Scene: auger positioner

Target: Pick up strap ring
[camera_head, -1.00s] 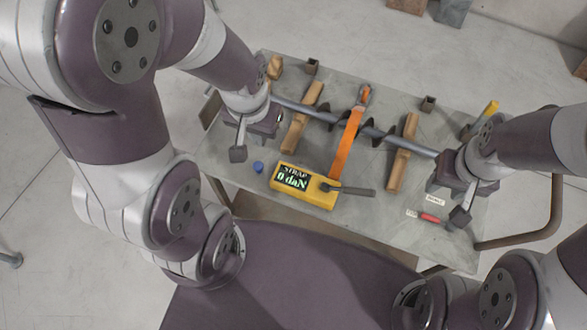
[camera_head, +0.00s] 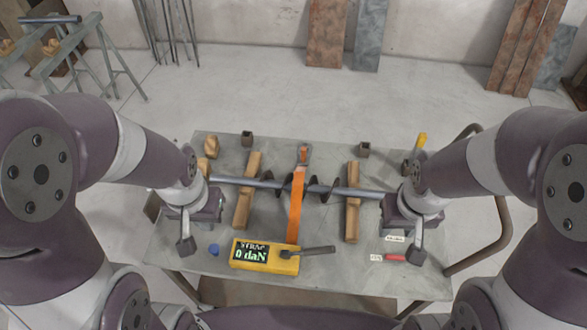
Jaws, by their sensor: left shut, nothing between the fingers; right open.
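An orange strap (camera_head: 295,204) runs over the auger shaft (camera_head: 349,193) to the yellow strap tensioner (camera_head: 265,256), whose display reads 0 daN. At the strap's far end is a small grey and orange fitting (camera_head: 304,154), probably the strap ring; its details are too small to tell. My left gripper (camera_head: 187,242) is shut and empty over the table's left side, left of the strap. My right gripper (camera_head: 416,252) is open over the table's right side, away from the strap. My grippers and wrists hide the shaft's ends.
Two wooden supports, left (camera_head: 246,192) and right (camera_head: 353,204), lie across under the shaft. The grey table (camera_head: 335,270) also bears a blue cap (camera_head: 214,249), a red marker (camera_head: 394,258), small dark blocks and a yellow-handled tool (camera_head: 419,144). A bent rail (camera_head: 505,232) stands at the right.

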